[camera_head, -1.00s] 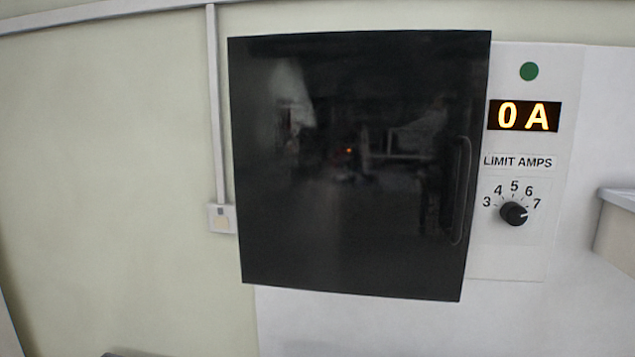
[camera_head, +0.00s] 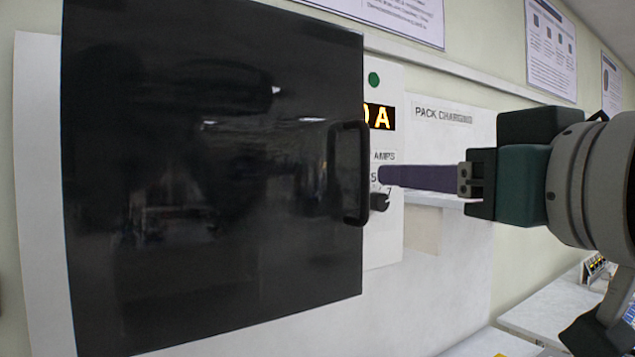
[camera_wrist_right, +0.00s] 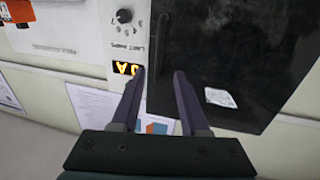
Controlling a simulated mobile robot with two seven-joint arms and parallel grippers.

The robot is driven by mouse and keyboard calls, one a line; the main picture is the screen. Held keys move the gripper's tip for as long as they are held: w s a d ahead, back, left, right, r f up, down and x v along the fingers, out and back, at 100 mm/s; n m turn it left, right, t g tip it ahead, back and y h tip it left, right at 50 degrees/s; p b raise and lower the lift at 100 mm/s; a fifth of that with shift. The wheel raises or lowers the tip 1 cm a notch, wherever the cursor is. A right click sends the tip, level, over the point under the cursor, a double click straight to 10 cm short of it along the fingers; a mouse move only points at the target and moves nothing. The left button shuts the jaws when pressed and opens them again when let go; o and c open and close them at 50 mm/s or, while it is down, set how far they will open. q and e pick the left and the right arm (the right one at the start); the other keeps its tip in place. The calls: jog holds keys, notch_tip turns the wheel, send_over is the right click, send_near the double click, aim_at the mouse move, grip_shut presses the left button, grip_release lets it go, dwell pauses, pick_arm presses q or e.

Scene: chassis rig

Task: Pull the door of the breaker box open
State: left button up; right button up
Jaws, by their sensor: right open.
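The breaker box door (camera_head: 210,250) is a glossy black panel filling the left half of the head view. It looks shut. Its black vertical bar handle (camera_head: 350,172) is near the door's right edge. My right gripper (camera_head: 386,175) comes in from the right, its purple fingers just to the right of the handle in the picture. In the right wrist view the two fingers (camera_wrist_right: 160,73) are apart with nothing held between them. The door (camera_wrist_right: 250,60) lies ahead there, with the handle (camera_wrist_right: 158,45) beyond the gap between the fingertips. My left gripper is not in view.
A white panel with an amber display (camera_head: 380,117), a green light (camera_head: 374,79) and a black knob (camera_head: 379,201) is right of the door, close to the fingers. A pale worktop (camera_head: 560,310) is at lower right. Posters (camera_head: 550,45) hang on the wall.

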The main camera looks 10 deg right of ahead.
aim_at(367, 173)
jog(key=w+p, duration=0.1)
jog(key=w, duration=0.1)
jog(key=w+p, duration=0.1)
jog(key=w, duration=0.2)
jog(key=w+a+p, duration=0.1)
jog(key=w, duration=0.1)
jog(key=shift+w+r+p, duration=0.15)
jog(key=shift+w+p, duration=0.15)
jog(key=shift+w, duration=0.05)
jog(key=shift+w+a, duration=0.1)
jog(key=shift+w, duration=0.45)
jog(key=shift+c, duration=0.2)
grip_shut()
dwell(0.5)
